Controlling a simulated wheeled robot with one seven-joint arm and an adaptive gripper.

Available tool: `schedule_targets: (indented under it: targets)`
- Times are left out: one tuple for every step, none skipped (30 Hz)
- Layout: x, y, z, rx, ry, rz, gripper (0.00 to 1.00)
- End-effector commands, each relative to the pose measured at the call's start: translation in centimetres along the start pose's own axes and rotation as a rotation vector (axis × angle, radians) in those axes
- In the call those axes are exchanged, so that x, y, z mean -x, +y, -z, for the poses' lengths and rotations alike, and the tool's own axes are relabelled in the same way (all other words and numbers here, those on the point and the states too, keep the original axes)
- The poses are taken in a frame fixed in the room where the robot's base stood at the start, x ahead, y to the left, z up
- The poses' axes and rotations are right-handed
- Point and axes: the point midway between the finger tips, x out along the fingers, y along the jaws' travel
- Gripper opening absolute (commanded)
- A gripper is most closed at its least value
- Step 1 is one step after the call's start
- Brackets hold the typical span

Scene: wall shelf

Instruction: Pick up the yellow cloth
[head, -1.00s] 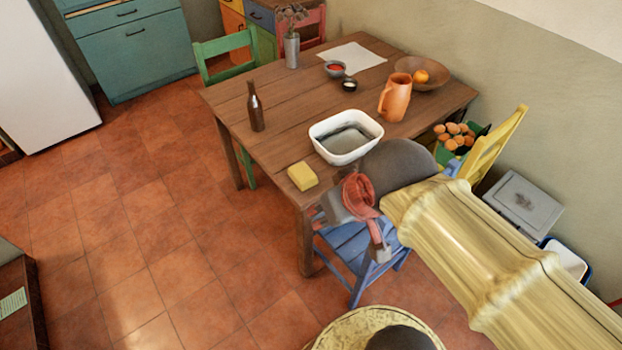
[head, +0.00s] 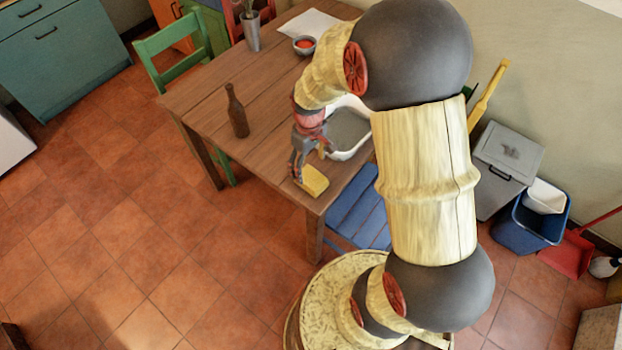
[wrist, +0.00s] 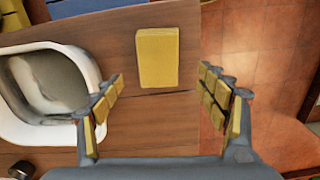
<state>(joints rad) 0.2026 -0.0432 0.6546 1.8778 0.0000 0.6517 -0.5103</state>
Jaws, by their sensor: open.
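The yellow cloth (head: 313,181) is a small folded block lying flat at the near corner of the wooden table. It shows whole in the wrist view (wrist: 157,58), close to the table's edge. My gripper (head: 306,171) is above the table right by the cloth in the head view and partly overlaps it. In the wrist view my gripper (wrist: 163,88) is open, its two fingers spread wide with nothing between the pads. The cloth lies ahead of the fingertips, between their lines, and I see no contact.
The white basin (wrist: 88,62) stands on the table (head: 193,98) left of the cloth in the wrist view, close to one finger. A brown bottle (head: 237,112) stands farther back. A blue chair (head: 358,215) is tucked beside the table. Floor lies past the table's edge.

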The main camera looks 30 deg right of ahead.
Motion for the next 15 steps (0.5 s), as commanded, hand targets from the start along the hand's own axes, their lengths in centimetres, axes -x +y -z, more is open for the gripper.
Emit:
schedule_targets:
  targets:
    - [-0.8,0.0,-0.1,0.001,-0.003,0.002,0.74]
    - [-1.1,0.0,-0.1,0.001,-0.004,0.002,0.74]
    - [-1.6,0.0,-0.1,0.001,-0.004,0.002,0.74]
    - [-1.9,0.0,-0.1,0.0,-0.003,0.002,0.74]
    - [-2.1,0.0,-0.1,0.0,-0.002,0.001,0.74]
    - [-2.4,0.0,-0.1,0.0,-0.002,0.001,0.74]
    - [-2.6,0.0,-0.1,0.0,-0.001,0.001,0.74]
    - [-2.7,0.0,-0.1,0.0,-0.001,0.001,0.74]
    - [-3.0,0.0,-0.2,0.0,-0.001,0.001,0.74]
    - [-3.3,0.0,-0.2,0.0,-0.002,0.001,0.74]
    - [-3.6,0.0,-0.3,-0.001,-0.002,0.001,0.74]
    - [-4.2,0.1,-0.4,-0.001,-0.003,0.002,0.74]
    - [-4.7,0.1,-0.5,-0.001,-0.003,0.001,0.74]
    - [-5.1,0.1,-0.5,-0.001,-0.002,0.001,0.74]
    - [-5.8,0.1,-0.6,-0.001,-0.002,0.001,0.74]
